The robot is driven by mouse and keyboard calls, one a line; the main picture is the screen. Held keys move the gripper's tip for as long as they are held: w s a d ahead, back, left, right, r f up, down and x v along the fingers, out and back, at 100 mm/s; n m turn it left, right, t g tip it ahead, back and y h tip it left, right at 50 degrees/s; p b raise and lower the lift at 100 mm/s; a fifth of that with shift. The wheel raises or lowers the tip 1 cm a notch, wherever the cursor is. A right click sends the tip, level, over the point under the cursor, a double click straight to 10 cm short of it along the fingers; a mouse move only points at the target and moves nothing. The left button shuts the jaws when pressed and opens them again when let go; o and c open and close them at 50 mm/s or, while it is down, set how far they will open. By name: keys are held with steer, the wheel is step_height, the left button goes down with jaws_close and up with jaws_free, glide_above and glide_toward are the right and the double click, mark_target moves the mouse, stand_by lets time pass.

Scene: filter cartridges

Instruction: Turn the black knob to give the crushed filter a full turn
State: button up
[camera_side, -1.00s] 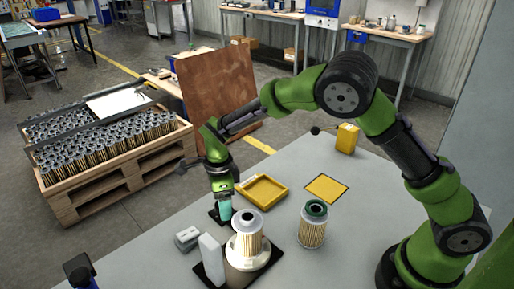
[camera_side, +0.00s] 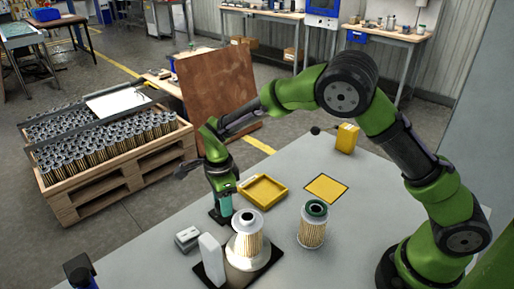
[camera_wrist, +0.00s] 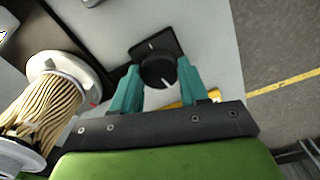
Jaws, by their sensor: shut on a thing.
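The crushed filter (camera_side: 248,238), with buckled cream pleats and a pale end cap, stands on a round white turntable (camera_side: 240,262). It also shows at the left of the wrist view (camera_wrist: 42,105), pleats bent. The black knob (camera_wrist: 158,72), with a white mark, sits on a dark square plate in the wrist view. My gripper (camera_wrist: 158,80) has one teal finger on each side of the knob and is shut on it. In the side view my gripper (camera_side: 225,207) points down behind the turntable, hiding the knob.
A green-capped filter (camera_side: 313,226) stands right of the turntable. A yellow tray (camera_side: 263,191), a yellow mat (camera_side: 327,188) and a yellow box (camera_side: 347,138) lie farther back.

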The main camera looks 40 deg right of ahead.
steer(key=n, duration=1.2)
steer(key=shift+w+n, duration=0.1)
steer(key=shift+n, duration=0.2)
steer(key=n, duration=0.4)
steer(key=shift+n, duration=0.3)
steer(key=n, duration=0.4)
steer(key=shift+a+n, duration=0.1)
steer(key=shift+n, duration=0.2)
steer(key=n, duration=0.8)
steer(key=shift+n, duration=2.2)
steer(key=shift+a, duration=0.1)
